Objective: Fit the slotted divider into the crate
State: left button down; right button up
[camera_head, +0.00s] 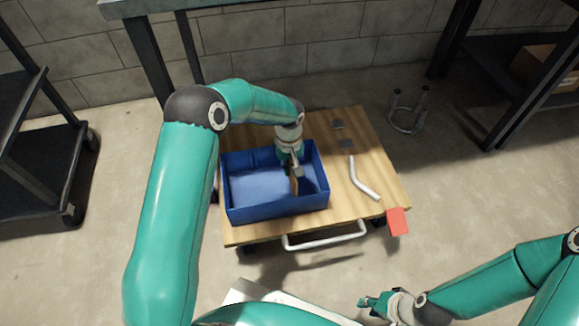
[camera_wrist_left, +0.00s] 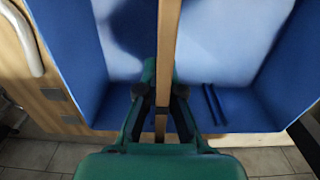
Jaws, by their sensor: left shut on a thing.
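The blue crate (camera_head: 275,212) stands open on a wooden cart top. My left gripper (camera_head: 292,168) reaches down into its right part and is shut on the brown slotted divider (camera_head: 294,186). In the left wrist view, the divider (camera_wrist_left: 168,40) is a thin upright strip seen edge-on between the fingers (camera_wrist_left: 160,92), with the blue crate around it. Two dark blue parallel ribs (camera_wrist_left: 213,103) show on the crate to the right of the fingers. The divider's lower edge and slots cannot be made out. My right gripper (camera_head: 374,304) is outside the cart, low at the right, its jaws unclear.
The wooden cart (camera_head: 375,155) has a white front handle (camera_head: 325,240) and a red piece (camera_head: 397,221) at its corner. A small metal stand (camera_head: 407,112) is on the floor.

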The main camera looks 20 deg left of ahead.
pick_arm(q)
jog(key=shift+f+b, duration=1.45)
jog(key=shift+f, duration=0.9)
jog(key=c, duration=1.2)
grip_release()
jog(key=shift+c, duration=0.2)
jog(key=shift+r, duration=0.15)
notch_tip(320, 180, up, 12)
jog(key=shift+f, duration=0.15)
